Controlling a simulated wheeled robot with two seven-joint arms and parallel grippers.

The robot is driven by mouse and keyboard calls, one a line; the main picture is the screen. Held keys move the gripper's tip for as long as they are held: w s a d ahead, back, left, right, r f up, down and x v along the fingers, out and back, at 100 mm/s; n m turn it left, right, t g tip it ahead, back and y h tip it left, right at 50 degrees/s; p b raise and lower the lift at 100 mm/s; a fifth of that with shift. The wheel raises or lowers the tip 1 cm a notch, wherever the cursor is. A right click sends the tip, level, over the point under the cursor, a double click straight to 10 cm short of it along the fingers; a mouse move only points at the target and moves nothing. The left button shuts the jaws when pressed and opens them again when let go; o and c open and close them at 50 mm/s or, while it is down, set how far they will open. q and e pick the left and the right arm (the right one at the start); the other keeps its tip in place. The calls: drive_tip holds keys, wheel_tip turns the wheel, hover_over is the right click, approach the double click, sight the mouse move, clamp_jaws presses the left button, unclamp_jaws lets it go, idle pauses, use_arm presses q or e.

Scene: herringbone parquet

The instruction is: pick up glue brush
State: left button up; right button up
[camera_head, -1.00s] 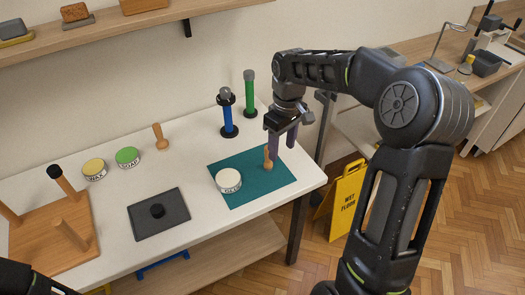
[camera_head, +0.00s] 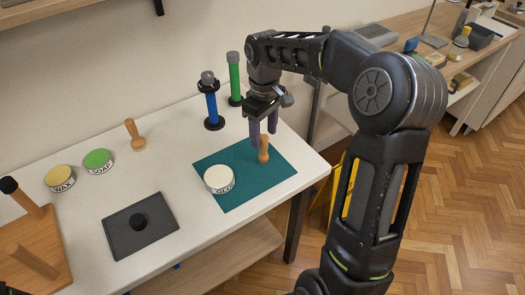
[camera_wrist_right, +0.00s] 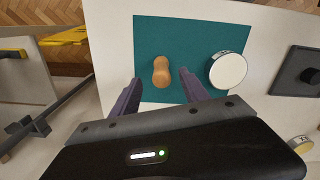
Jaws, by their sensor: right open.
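The glue brush (camera_head: 263,149) is a small wooden handle standing upright on the teal mat (camera_head: 230,199), to the right of the white-topped glue tin (camera_head: 219,179). My right gripper (camera_head: 264,136) is open and empty, fingers pointing down just behind and above the brush. In the right wrist view, the brush (camera_wrist_right: 161,70) shows just beyond the gap between the two purple fingertips (camera_wrist_right: 160,78), and the glue tin (camera_wrist_right: 228,70) is right of them. I see no contact with the brush. My left gripper is not in view.
A second wooden brush (camera_head: 134,134) stands near the wax tin (camera_head: 60,179) and soap tin (camera_head: 98,161). A dark tray (camera_head: 120,239) with a black knob lies in front. Blue (camera_head: 212,105) and green (camera_head: 234,78) posts stand at the back. The table's right edge is close to the mat.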

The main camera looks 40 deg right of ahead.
sight(264, 153)
drive_tip(key=shift+f, duration=1.3)
drive_tip(key=shift+s+a+f+p, duration=0.1)
drive_tip(key=shift+f+p, duration=0.15)
drive_tip(key=shift+f, duration=1.1)
drive_tip(key=shift+s+f+p, duration=0.1)
drive_tip(key=shift+f+p, duration=0.1)
drive_tip(key=shift+f, duration=1.1)
drive_tip(key=shift+c, duration=0.5)
clamp_jaws()
